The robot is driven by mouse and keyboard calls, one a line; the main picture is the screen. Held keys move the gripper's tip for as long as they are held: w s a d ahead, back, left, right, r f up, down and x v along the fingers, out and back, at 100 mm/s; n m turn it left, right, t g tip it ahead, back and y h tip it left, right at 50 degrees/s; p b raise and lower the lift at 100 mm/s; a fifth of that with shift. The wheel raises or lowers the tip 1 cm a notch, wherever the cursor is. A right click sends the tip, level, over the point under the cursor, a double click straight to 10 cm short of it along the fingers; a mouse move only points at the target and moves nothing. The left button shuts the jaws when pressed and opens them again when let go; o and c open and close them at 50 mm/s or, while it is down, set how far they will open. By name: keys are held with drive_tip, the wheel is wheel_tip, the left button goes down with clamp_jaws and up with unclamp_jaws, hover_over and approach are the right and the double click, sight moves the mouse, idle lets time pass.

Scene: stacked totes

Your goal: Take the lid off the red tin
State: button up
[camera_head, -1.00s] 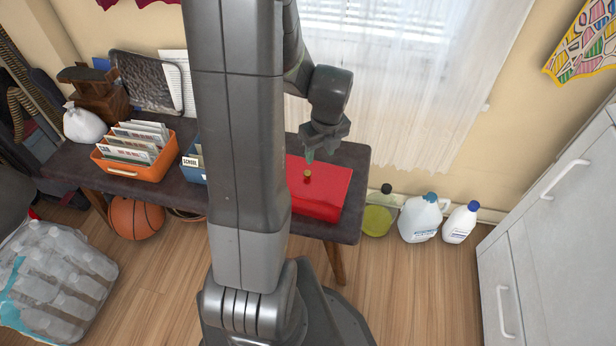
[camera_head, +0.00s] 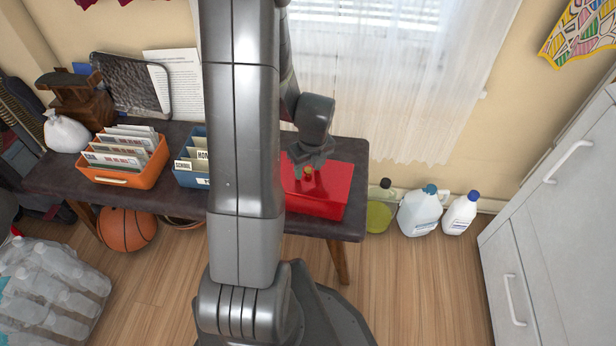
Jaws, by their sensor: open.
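The red tin (camera_head: 316,209) sits near the right end of the dark table, its left part hidden behind my arm. I cannot tell whether the fingers touch the knob.
The dark table (camera_head: 345,227) also holds a blue box of cards (camera_head: 188,178), an orange box of cards (camera_head: 128,176) and a white bag (camera_head: 66,133). Jugs (camera_head: 417,212) stand on the floor to the right, near a white cabinet (camera_head: 560,220).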

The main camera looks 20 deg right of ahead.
clamp_jaws()
